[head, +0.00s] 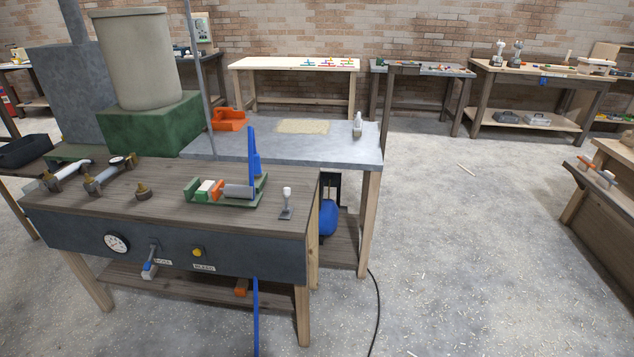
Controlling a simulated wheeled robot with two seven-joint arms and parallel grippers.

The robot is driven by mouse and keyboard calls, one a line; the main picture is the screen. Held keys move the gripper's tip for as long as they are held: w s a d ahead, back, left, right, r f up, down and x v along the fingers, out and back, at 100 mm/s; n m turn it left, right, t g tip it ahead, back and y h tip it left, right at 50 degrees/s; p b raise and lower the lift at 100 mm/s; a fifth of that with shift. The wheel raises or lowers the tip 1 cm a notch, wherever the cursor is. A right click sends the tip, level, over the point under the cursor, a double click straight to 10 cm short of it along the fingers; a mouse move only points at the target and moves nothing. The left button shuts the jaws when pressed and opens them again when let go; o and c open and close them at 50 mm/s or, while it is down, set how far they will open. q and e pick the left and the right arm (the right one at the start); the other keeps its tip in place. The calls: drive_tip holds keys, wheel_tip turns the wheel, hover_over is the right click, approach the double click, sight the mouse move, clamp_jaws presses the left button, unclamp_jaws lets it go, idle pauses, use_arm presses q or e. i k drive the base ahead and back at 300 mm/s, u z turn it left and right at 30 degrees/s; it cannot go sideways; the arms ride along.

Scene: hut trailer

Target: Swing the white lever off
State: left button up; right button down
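A small lever with a white knob (287,191) stands upright on a grey base at the right front of the dark wooden bench (160,192). I cannot tell for certain which of the two is the white lever. Neither of my grippers is in view.
A green device with a tall blue handle (252,155) stands beside the white-knobbed lever. The panel has a round gauge (116,243) and a yellow button (197,252). A blue bar (255,315) stands before the bench. The floor (460,255) at right is open.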

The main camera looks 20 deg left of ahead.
sight(287, 190)
drive_tip(key=u, duration=0.2)
drive_tip(key=i, duration=0.85)
drive_tip(key=u, duration=0.9)
drive_tip(key=i, duration=0.5)
drive_tip(key=u, duration=0.4)
